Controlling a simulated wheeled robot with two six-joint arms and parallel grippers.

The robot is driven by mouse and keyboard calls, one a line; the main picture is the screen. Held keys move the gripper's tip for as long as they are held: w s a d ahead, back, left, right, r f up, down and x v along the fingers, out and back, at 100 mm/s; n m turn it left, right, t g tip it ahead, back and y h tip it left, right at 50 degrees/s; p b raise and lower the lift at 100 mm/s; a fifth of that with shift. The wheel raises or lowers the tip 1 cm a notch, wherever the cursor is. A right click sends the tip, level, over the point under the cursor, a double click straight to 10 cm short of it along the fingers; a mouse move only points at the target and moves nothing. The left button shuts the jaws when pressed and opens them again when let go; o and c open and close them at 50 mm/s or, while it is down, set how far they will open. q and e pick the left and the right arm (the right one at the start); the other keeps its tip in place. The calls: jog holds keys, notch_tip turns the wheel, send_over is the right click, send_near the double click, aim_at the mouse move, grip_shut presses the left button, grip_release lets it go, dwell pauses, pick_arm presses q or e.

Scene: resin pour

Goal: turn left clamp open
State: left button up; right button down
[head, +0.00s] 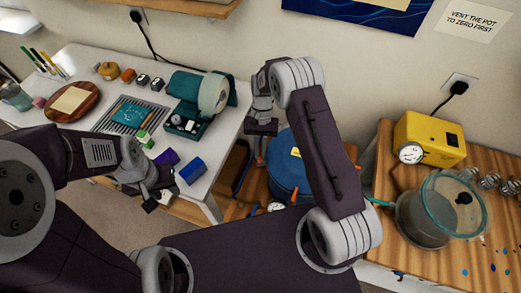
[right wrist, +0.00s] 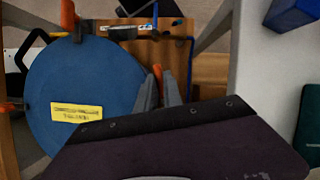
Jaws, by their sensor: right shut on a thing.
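The pressure pot is a round blue pot with a yellow label (head: 290,165), low between the two tables. It fills the left of the right wrist view (right wrist: 70,85). The left clamp is an orange handle (right wrist: 157,75) at the pot's edge nearest the white table. My right gripper (right wrist: 158,93) has its grey fingers on either side of this clamp and is shut on it. In the head view my right gripper (head: 261,140) reaches down at the pot's left side. Another orange clamp (right wrist: 67,15) shows on the rim. My left gripper (head: 150,195) hangs near the white table's front edge; its finger gap is unclear.
The right wooden table holds a yellow pump (head: 430,140) and a clear-lidded chamber (head: 440,215). My right arm covers part of the pot.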

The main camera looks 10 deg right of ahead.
jog(key=shift+n+h, duration=0.3)
jog(key=shift+n, duration=0.5)
jog(key=c, duration=1.5)
grip_release()
jog(key=shift+r, duration=0.1)
jog(key=shift+b+v, duration=0.85)
jog(key=shift+v, duration=3.65)
jog(key=shift+a, duration=0.15)
